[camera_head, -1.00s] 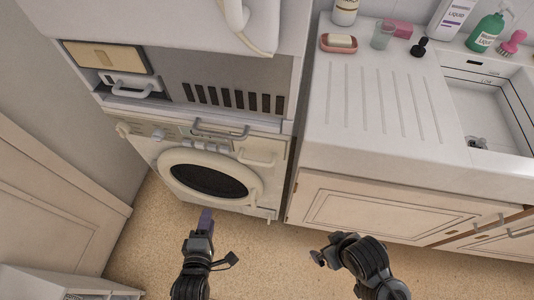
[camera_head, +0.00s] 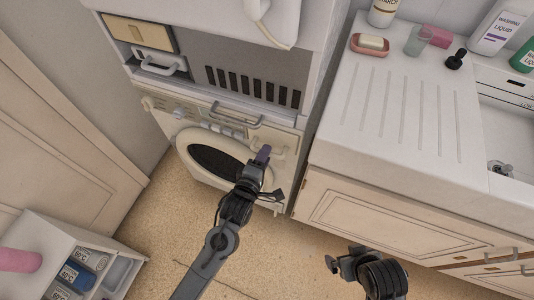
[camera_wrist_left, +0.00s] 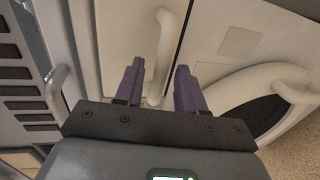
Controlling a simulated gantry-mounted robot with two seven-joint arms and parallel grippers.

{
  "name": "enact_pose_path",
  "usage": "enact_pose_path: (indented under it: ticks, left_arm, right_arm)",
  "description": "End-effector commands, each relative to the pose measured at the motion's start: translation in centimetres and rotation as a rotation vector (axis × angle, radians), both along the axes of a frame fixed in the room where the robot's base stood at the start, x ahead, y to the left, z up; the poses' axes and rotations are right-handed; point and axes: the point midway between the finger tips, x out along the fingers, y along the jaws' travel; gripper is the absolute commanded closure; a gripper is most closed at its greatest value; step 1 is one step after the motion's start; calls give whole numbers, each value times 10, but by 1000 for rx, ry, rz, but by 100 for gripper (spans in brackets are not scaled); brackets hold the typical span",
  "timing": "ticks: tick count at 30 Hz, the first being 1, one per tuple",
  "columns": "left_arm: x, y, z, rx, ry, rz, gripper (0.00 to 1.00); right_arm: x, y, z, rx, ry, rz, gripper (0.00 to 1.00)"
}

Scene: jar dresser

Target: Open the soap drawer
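The washing machine (camera_head: 170,112) stands under the shelf unit, with its round door (camera_head: 205,158) shut. A pale drawer handle (camera_head: 281,146) is at the upper right of its front, partly hidden by my left gripper (camera_head: 263,154). In the left wrist view, the open left gripper (camera_wrist_left: 159,85) has its two purple fingers on either side of the handle (camera_wrist_left: 167,42). I cannot tell if they touch it. The drawer front (camera_wrist_left: 128,32) looks closed. My right gripper (camera_head: 332,265) is low in front of the counter cupboard; its finger opening is unclear.
A horizontal bar handle (camera_head: 233,118) sits above the machine front; it also shows at left in the left wrist view (camera_wrist_left: 58,92). The counter (camera_head: 350,150) and its cupboard (camera_head: 375,220) stand on the right. An open box of bottles (camera_head: 40,232) is at the lower left.

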Motion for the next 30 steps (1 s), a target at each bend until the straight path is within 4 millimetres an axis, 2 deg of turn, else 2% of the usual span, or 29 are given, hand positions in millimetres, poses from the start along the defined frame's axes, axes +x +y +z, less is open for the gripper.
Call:
enact_pose_path:
  ticks: [6, 17, 20, 25, 30]
  left_arm:
    - [17, -6, -5, 0, 1, 0, 61]
    - [20, -8, -5, 0, 1, 0, 61]
    - [20, -8, -5, 0, 1, 0, 73]
    - [20, -8, -5, 0, 1, 0, 99]
    - [20, -8, -5, 0, 1, 0, 100]
  right_arm:
    - [0, -2, -8, -7, 1, 5, 0]
    - [0, -1, -8, -5, 0, 4, 0]
    - [0, -1, -8, -3, 1, 1, 0]
    - [0, 0, -8, 1, 0, -1, 0]
    - [0, 1, -8, 4, 0, -2, 0]
